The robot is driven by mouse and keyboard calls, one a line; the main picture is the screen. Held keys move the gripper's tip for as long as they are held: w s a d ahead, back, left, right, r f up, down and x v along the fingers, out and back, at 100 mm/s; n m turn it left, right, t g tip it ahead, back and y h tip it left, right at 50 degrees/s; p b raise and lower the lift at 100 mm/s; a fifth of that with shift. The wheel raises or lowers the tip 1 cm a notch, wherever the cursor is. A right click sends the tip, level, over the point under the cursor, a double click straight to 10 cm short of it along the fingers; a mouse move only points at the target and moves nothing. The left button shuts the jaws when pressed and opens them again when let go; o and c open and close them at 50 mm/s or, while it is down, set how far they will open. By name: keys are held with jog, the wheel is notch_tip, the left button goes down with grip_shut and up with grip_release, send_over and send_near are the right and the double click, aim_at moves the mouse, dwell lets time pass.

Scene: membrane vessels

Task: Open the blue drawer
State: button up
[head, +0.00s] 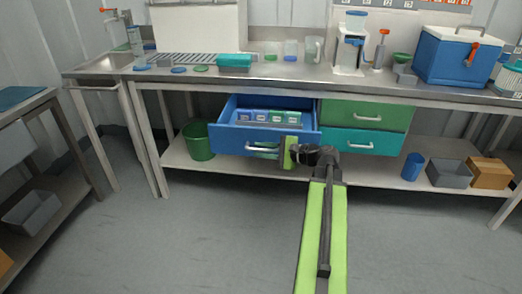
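The blue drawer (228,139) hangs under the steel counter and is pulled out, with its inside showing. Several blue and green packs (268,117) lie in it. A pale bar handle (262,149) is on its front. My gripper (287,152) is at the right part of the drawer front, beside the right end of the handle. Its green finger part covers some of the drawer front. The view is too small to tell whether the fingers touch or hold the handle.
A green drawer (367,116) and a teal drawer (360,142) are shut at the right. A green bin (198,141) stands on the lower shelf at the left. A blue cup (412,167) and a grey bin (449,173) stand at the right. The floor in front is clear.

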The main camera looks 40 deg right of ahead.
jog(key=p+v, duration=0.3)
jog(key=v, duration=1.4)
jog(key=shift+p, duration=0.3)
jog(key=shift+s+d+r, duration=0.1)
jog(key=shift+d+r, duration=0.05)
